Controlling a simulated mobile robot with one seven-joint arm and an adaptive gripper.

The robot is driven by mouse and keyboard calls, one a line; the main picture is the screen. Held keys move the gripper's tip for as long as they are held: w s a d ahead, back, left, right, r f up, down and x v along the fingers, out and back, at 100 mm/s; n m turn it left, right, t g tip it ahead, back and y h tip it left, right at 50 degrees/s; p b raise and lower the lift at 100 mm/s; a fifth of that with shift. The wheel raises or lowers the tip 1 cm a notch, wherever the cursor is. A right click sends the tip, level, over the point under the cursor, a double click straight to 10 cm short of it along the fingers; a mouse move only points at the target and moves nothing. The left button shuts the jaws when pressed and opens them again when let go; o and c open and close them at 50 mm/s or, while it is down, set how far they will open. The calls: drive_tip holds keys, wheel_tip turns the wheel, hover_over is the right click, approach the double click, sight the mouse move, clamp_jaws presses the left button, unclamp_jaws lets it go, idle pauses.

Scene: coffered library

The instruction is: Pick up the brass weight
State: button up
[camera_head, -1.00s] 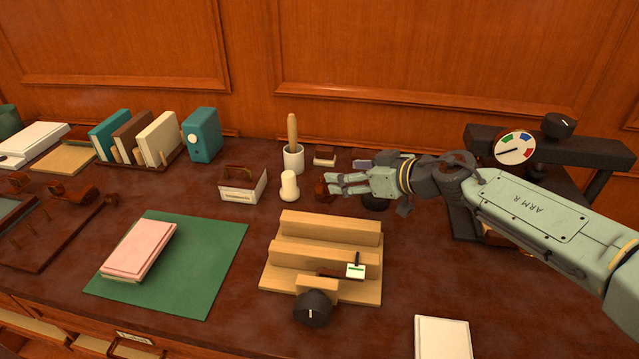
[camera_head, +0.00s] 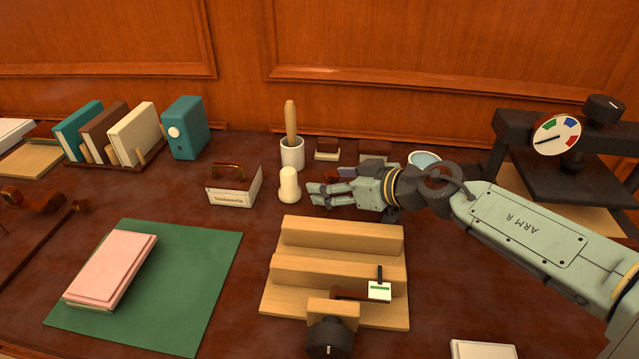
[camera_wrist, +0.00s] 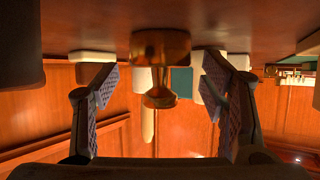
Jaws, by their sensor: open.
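The brass weight (camera_wrist: 160,68) shows in the upside-down wrist view as a shiny knobbed piece on the table, between the two fingers and apart from both. My gripper (camera_wrist: 163,90) is open around its line, with gaps on each side. In the head view my gripper (camera_head: 318,193) is low over the table behind the wooden stepped stand, its fingers pointing left. Only a small reddish-brown part of the weight (camera_head: 331,174) shows there behind the fingers; the rest is hidden.
A cream rounded cylinder (camera_head: 289,186) stands just left of my fingertips. A white cup with a wooden handle (camera_head: 292,152) is behind it. The wooden stepped stand (camera_head: 340,240) lies in front. A press with a dial (camera_head: 557,135) stands at right.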

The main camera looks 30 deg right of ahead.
drive_tip(key=shift+w+a+f, duration=0.1)
drive_tip(key=shift+w+f, duration=0.1)
drive_tip(key=shift+w, duration=0.2)
drive_tip(key=shift+s+r, duration=0.15)
drive_tip(key=shift+s, duration=0.05)
drive_tip(key=shift+c, duration=0.2)
clamp_jaws()
